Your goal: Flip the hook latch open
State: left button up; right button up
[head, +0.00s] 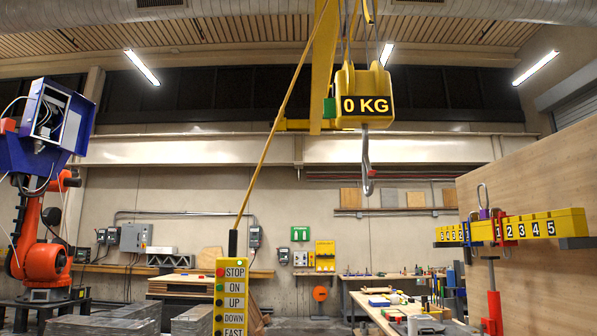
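A grey metal crane hook (366,160) hangs below a yellow hoist block (364,96) marked "0 KG", in the upper middle of the head view. The hook's curved end is at the bottom, around the level of the wall shelf behind it. The latch is too small to make out, so I cannot tell whether it is open or shut. Neither of my grippers is in view.
A yellow pendant control (235,297) with STOP, ON, UP, DOWN and FAST labels hangs at lower middle-left. A yellow numbered bar (540,226) with a metal loop and a red part stands before a wooden panel (540,170) at right. An orange robot arm (45,262) stands at left.

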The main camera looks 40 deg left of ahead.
aim_at(371, 173)
jog(key=u, duration=0.9)
jog(key=i+j+z, duration=0.2)
jog(key=i, duration=0.35)
jog(key=i+z, duration=0.15)
jog(key=i, duration=0.35)
jog(key=i+j+z, duration=0.2)
jog(key=i, duration=0.3)
jog(key=i+j+z, duration=0.15)
jog(key=i+j, duration=0.25)
jog(key=i, duration=0.1)
